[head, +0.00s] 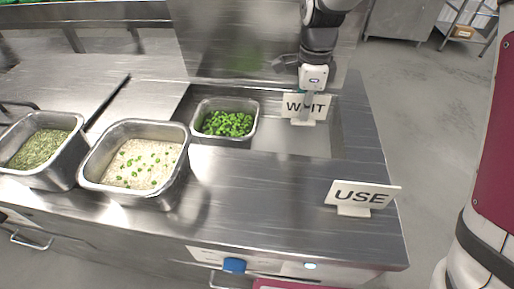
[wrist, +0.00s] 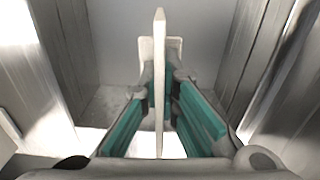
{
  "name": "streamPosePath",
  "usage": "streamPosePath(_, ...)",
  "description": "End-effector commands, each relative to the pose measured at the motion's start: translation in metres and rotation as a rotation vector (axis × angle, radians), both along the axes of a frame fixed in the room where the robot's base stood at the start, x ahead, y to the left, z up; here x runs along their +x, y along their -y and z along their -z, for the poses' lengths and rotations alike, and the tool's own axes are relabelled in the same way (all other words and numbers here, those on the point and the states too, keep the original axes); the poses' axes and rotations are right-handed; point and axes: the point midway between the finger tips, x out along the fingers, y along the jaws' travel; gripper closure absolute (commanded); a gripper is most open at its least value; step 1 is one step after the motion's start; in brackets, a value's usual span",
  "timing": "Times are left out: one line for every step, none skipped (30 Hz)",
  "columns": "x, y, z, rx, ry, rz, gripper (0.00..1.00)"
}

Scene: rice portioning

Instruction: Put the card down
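The white WAIT card (head: 294,106) is upright over the recessed basin at the back right of the counter in the head view. My gripper (head: 307,108) comes down from above in front of it and hides its middle letters. In the wrist view the card (wrist: 159,40) shows edge-on between the teal-padded fingers of my gripper (wrist: 160,95), whose tips close on it from both sides. Its small foot lies beyond the fingertips. Whether the foot touches the basin floor I cannot tell. A second card, USE (head: 361,194), stands upright at the front right of the counter.
A metal pan of green peas (head: 225,107) sits at the basin's left end. A pan of rice with green bits (head: 140,127) and a pan of green herbs (head: 76,124) stand to the left. The counter (head: 255,195) between the rice pan and the USE card is clear.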

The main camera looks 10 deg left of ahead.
Motion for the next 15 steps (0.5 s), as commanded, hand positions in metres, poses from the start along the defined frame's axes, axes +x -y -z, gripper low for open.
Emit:
streamPosePath(0.001, -0.002, 0.005, 0.000, 0.001, 0.017, 1.00)
streamPosePath(0.000, -0.002, 0.006, 0.001, 0.001, 0.025, 1.00)
streamPosePath(0.000, -0.003, 0.008, 0.001, 0.000, 0.035, 1.00)
streamPosePath(0.000, -0.003, 0.010, 0.001, -0.001, 0.040, 1.00)
streamPosePath(0.000, -0.004, 0.013, 0.000, -0.002, 0.043, 1.00)
streamPosePath(-0.001, -0.004, 0.019, 0.000, -0.003, 0.046, 1.00)
streamPosePath(-0.001, -0.004, 0.024, 0.000, -0.003, 0.047, 1.00)
streamPosePath(-0.001, -0.004, 0.030, 0.000, -0.003, 0.048, 1.00)
streamPosePath(-0.001, -0.004, 0.037, 0.000, -0.004, 0.048, 1.00)
streamPosePath(-0.001, -0.004, 0.043, 0.000, -0.004, 0.048, 1.00)
streamPosePath(-0.001, -0.004, 0.048, 0.000, -0.004, 0.048, 1.00)
streamPosePath(-0.001, -0.004, 0.055, 0.000, -0.003, 0.048, 1.00)
streamPosePath(-0.001, -0.004, 0.058, 0.000, -0.002, 0.047, 1.00)
streamPosePath(-0.001, -0.004, 0.062, 0.000, -0.002, 0.047, 1.00)
streamPosePath(-0.001, -0.004, 0.065, 0.000, -0.001, 0.047, 1.00)
